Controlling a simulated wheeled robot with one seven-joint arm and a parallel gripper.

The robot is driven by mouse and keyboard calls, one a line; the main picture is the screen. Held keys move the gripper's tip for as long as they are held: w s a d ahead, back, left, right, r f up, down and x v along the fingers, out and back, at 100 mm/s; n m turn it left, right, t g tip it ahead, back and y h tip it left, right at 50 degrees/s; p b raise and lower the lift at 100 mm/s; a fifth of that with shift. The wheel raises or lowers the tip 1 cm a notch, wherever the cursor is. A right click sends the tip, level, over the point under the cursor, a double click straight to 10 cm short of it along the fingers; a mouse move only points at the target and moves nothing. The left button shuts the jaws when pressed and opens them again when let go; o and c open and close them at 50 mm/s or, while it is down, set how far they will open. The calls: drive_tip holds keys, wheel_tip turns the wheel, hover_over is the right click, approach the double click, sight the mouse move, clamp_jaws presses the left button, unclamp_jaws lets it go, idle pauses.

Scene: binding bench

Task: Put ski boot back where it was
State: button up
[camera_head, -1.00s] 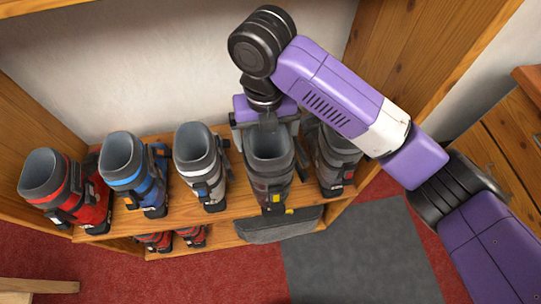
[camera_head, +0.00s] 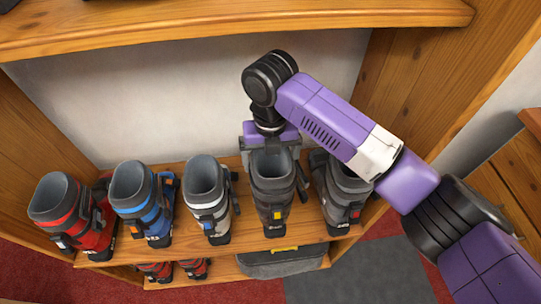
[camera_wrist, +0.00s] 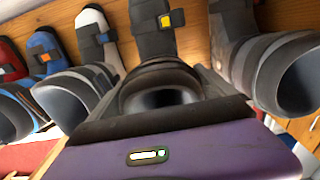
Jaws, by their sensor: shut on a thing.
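The ski boot (camera_head: 274,196) is dark grey with a yellow buckle patch. It is upright at the shelf row, between a white-grey boot and another dark boot. My gripper (camera_head: 270,150) is at the back of its cuff, pointing down, and is shut on it. In the wrist view the boot's open cuff (camera_wrist: 160,90) lies right in front of my gripper's purple body, its yellow patch beyond. The wooden shelf (camera_head: 180,240) is below the boot. Whether the sole rests on the board or hangs just above it, I cannot tell.
On the shelf stand a red boot (camera_head: 72,212), a blue boot (camera_head: 141,200), a white-grey boot (camera_head: 207,196) and a dark boot with a red patch (camera_head: 341,193), close on the right. A grey bag (camera_head: 283,262) lies below. An upper shelf (camera_head: 200,30) overhangs behind.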

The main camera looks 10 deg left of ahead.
sight(270, 175)
wheel_tip(270, 175, down, 4)
drive_tip(key=shift+r, duration=0.25)
drive_tip(key=shift+w+f+p, duration=0.25)
drive_tip(key=shift+f+p, duration=0.05)
drive_tip(key=shift+p, duration=0.1)
drive_tip(key=shift+f, duration=0.25)
drive_tip(key=o, duration=1.7)
drive_tip(key=shift+o, duration=0.2)
wheel_tip(270, 175, up, 8)
drive_tip(key=shift+b, duration=0.4)
drive_tip(key=shift+s+f, duration=0.1)
drive_tip(key=shift+f, duration=0.05)
